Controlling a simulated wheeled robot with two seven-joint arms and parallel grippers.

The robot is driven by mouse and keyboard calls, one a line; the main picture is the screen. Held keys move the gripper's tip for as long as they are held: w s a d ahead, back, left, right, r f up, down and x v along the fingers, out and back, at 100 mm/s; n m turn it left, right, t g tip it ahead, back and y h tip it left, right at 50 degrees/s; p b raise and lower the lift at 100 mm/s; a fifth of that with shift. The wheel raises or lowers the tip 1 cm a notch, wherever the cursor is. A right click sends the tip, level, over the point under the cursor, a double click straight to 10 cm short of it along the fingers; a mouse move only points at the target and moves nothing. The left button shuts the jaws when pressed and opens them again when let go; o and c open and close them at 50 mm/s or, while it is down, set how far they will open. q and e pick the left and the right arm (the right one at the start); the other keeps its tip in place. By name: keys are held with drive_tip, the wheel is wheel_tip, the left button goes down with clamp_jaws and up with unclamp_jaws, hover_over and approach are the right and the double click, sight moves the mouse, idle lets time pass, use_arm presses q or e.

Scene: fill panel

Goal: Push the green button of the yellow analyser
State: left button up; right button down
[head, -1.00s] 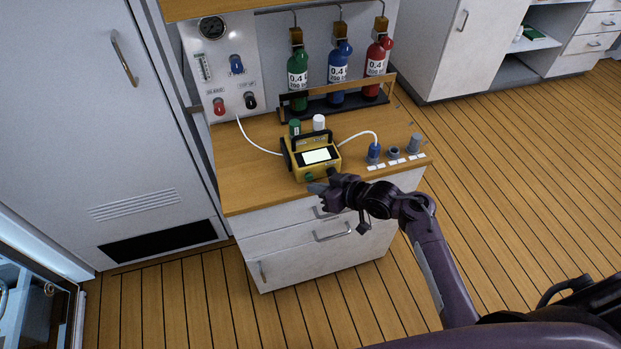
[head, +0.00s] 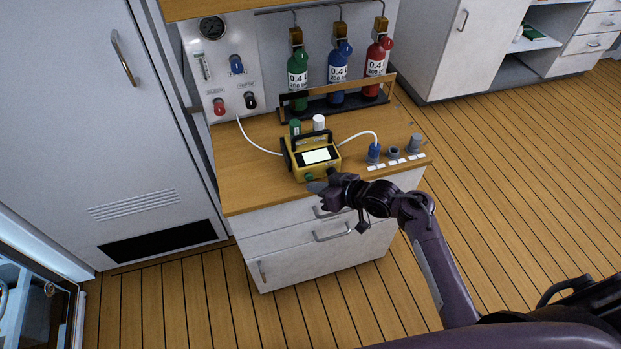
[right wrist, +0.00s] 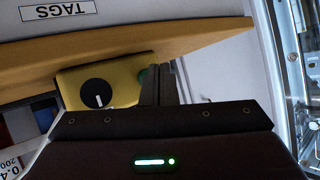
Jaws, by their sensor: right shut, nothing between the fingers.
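The yellow analyser (head: 325,172) stands upright on the wooden worktop near its front edge, with a lit white screen (head: 316,156). Its green button (head: 309,176) is on the front face, at the lower left in the head view. My right gripper (head: 314,187) is shut and empty, just in front of that button. My left gripper is not in view.
A white hose (head: 262,149) runs to the analyser from the wall panel, and another to a blue fitting (head: 374,152) on the right. Green, blue and red bottles (head: 338,65) hang behind. White drawers (head: 318,238) with handles are below the worktop (head: 240,185).

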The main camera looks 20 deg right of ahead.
drive_tip(key=shift+w, duration=0.3)
drive_tip(key=shift+w, duration=0.4)
idle(0.6)
drive_tip(key=shift+r, duration=0.1)
drive_tip(key=shift+s+p, duration=0.65)
drive_tip(key=shift+s, duration=0.25)
